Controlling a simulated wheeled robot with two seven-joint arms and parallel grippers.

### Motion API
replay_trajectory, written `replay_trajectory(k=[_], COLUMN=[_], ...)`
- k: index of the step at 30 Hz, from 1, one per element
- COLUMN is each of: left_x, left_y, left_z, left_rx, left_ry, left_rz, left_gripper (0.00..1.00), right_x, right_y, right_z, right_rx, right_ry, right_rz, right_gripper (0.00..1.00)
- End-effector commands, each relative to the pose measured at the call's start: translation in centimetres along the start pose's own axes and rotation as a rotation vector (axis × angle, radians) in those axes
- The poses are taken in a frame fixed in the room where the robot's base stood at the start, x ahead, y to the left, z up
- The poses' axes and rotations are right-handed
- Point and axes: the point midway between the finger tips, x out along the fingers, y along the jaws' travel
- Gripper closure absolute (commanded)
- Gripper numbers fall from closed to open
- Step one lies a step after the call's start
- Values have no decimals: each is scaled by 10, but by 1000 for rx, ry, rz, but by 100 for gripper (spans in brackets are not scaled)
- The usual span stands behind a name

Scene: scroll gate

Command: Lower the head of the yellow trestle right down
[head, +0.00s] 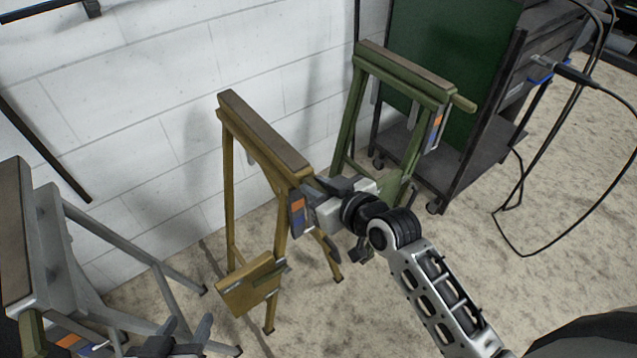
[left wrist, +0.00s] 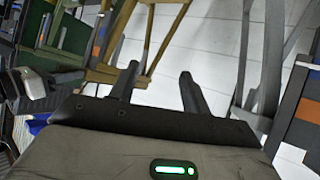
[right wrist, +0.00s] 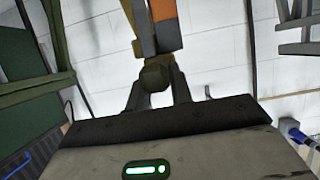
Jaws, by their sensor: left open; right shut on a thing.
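The yellow trestle (head: 225,165) stands in the middle of the head view, its brown-topped head (head: 262,132) raised on its legs. A label with orange and grey blocks (head: 297,208) is at its near end. My right gripper (head: 322,188) is at this end of the head. My left gripper (head: 182,335) is low at the bottom left of the head view, beside the grey trestle, open and empty. In the left wrist view its fingers (left wrist: 158,85) stand apart.
A grey trestle (head: 55,245) stands at the left. A green trestle (head: 348,120) with a protruding handle (head: 462,103) stands behind at the right, before a dark cart (head: 470,160). A white block wall (head: 170,100) runs behind. Black cables (head: 500,225) hang at the right.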

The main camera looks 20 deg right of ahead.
Motion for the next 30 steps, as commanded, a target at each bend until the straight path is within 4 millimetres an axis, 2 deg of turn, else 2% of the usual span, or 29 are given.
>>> replay_trajectory(k=[1, 2, 3, 4, 13, 17, 20, 30], left_x=[0, 0, 0, 0, 1, 0, -1, -2], left_y=[0, 0, 0, 0, 0, 0, 0, -1], left_z=[1, 1, 1, 1, 3, 3, 2, 3], left_rx=[0, 0, 0, 0, -1, 0, 2, 11], left_ry=[0, -1, -1, -1, -6, -7, -10, -20], left_rz=[0, 0, 0, 0, -1, -2, -3, -8], left_gripper=[53, 53, 53, 53, 53, 53, 53, 53], right_x=[0, 0, 0, 0, -1, -12, -30, -113], right_y=[0, 0, 0, 0, 0, 0, 0, -1], right_z=[8, 8, 8, 8, 5, 5, 4, 4], right_rx=[1, 1, 1, 1, 0, 0, -2, -1], right_ry=[-19, -19, -19, -19, -12, -13, -14, -17], right_rz=[-1, -1, -1, -1, 0, 0, -1, -2], right_gripper=[100, 73, 62, 56, 56, 56, 56, 56])
